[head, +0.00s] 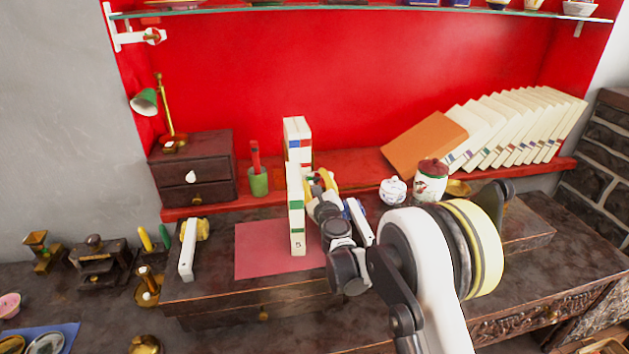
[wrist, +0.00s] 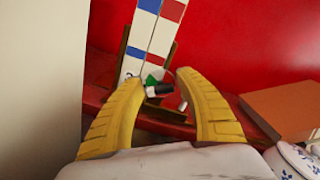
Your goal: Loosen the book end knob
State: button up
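My gripper (wrist: 160,79) has two curved yellow fingers that stand apart, with a visible gap between their tips. In the wrist view a small knob-like part (wrist: 157,89), green, black and white, shows between and just beyond the fingertips. I cannot tell whether either finger touches it. Behind it a brown wooden book end (wrist: 123,55) stands against white book spines with blue and red blocks (wrist: 150,30). In the head view my gripper (head: 322,182) is right beside the upright white books (head: 297,215), and the arm hides the book end.
A pale book face (wrist: 40,80) stands close at my gripper's left. An orange book (head: 425,142) and several leaning white books fill the shelf's right. A white teapot (head: 393,190) and a jar (head: 430,182) stand near my arm. A drawer box (head: 192,168) is at left.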

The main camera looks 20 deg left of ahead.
jog(key=shift+o, duration=0.2)
jog(key=v, duration=1.2)
jog(key=shift+s, duration=0.1)
